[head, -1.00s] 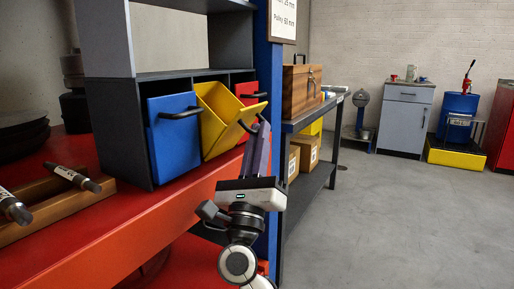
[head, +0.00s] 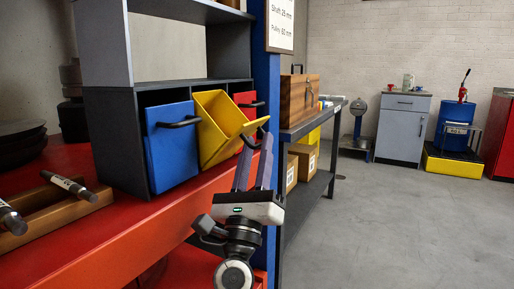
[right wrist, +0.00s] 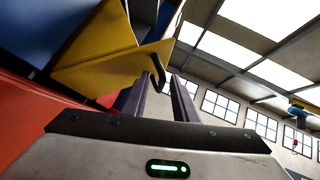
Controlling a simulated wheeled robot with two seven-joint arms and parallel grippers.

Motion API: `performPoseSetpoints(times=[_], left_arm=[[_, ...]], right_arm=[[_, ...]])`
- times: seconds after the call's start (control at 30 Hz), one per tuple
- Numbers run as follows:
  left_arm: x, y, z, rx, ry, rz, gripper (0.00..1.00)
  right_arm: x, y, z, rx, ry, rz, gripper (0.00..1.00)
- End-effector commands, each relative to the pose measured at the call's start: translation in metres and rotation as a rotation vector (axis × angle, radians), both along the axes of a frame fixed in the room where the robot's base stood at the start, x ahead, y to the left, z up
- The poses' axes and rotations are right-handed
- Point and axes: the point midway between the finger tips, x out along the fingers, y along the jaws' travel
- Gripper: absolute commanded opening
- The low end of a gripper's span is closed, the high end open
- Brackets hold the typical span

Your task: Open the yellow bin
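The yellow bin (head: 212,122) sits in the middle compartment of the dark cabinet, tilted forward with its top open. Its dark handle (head: 256,126) is on the outer front edge. The bin also shows at upper left in the right wrist view (right wrist: 98,62), with the handle (right wrist: 158,72) close to my fingertips. My right gripper (head: 257,144) is below and in front of the handle. Its two fingers stand apart with a visible gap, and the handle is near the gap between the tips. I cannot tell whether they touch it. My left gripper is not in view.
A closed blue bin (head: 170,150) is left of the yellow one, and a red bin (head: 244,99) is to its right. A blue post (head: 261,65) stands right beside the cabinet. A wooden box (head: 299,100) rests on a bench. Floor at right is clear.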

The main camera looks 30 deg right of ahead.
Motion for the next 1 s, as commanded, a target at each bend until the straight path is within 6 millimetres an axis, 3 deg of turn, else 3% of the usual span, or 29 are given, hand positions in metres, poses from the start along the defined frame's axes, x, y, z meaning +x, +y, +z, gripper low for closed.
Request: performPoseSetpoints(times=[0.5,0.9,1.0], left_arm=[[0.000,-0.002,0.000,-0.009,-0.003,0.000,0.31],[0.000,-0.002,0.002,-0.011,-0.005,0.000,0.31],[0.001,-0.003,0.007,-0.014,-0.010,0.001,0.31]], right_arm=[[-0.045,0.048,-0.060,-0.001,0.002,0.004,0.26],[-0.050,0.053,-0.065,0.001,-0.001,0.003,0.26],[-0.049,0.054,-0.063,-0.012,0.008,0.002,0.10]])
